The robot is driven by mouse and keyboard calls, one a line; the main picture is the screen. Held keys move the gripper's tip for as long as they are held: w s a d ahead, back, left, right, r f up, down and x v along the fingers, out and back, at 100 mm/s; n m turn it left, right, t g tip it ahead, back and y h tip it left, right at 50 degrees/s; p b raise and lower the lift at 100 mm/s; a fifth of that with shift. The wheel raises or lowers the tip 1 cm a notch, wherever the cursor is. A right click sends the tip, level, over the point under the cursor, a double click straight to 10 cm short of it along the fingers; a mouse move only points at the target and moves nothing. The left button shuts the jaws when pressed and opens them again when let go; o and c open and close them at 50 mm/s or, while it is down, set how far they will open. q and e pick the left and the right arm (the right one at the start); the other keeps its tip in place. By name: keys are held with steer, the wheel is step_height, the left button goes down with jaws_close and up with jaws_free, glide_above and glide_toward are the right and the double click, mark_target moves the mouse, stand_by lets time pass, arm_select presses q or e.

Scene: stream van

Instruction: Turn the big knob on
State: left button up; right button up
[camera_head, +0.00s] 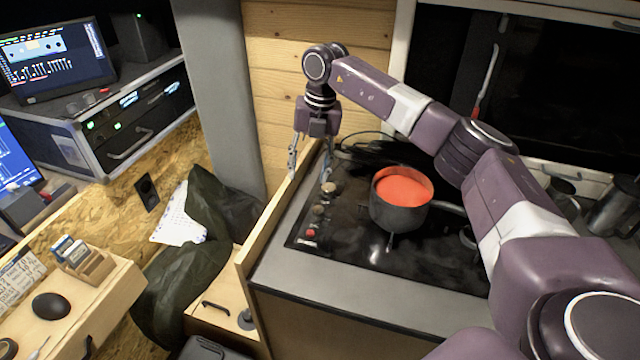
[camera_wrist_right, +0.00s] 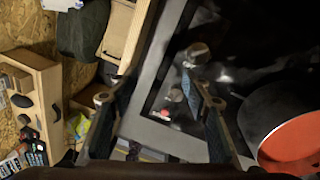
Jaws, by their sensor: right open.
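A black cooktop (camera_head: 345,240) has a column of knobs along its left edge. Pale metallic knobs (camera_head: 320,211) sit behind a small red one (camera_head: 311,233). In the right wrist view, the largest knob (camera_wrist_right: 198,54) stands beyond the fingers, near the right one, with a smaller knob (camera_wrist_right: 175,95) and the red one (camera_wrist_right: 165,114) nearer. My right gripper (camera_head: 309,176) is open and empty, pointing down above the cooktop's left edge. Its fingers show apart in the wrist view (camera_wrist_right: 160,101), with no visible contact on a knob. My left gripper is not in view.
A dark pot (camera_head: 398,217) with red contents stands on the cooktop, right of the knobs; it also shows in the wrist view (camera_wrist_right: 262,117). A wooden ledge (camera_head: 262,235) borders the counter on the left. A wooden wall (camera_head: 285,60) rises behind.

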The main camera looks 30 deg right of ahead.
steer(key=m+h, duration=0.1)
glide_above(329, 186)
steer(key=shift+a+r+g+b, duration=0.25)
steer(key=shift+a+g+b, duration=0.05)
steer(key=shift+b, duration=0.05)
steer(key=shift+d+f, duration=0.2)
steer(key=shift+d, duration=0.1)
step_height(329, 186, down, 6)
steer(key=shift+f+p, duration=0.25)
steer(key=shift+p, duration=0.75)
steer(key=shift+a+f, duration=0.1)
steer(key=shift+f, duration=0.15)
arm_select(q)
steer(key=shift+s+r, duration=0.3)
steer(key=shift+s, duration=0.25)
arm_select(e)
steer(key=shift+s, duration=0.1)
steer(key=c, duration=1.2)
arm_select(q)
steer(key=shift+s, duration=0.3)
arm_select(e)
steer(key=shift+o, duration=0.2)
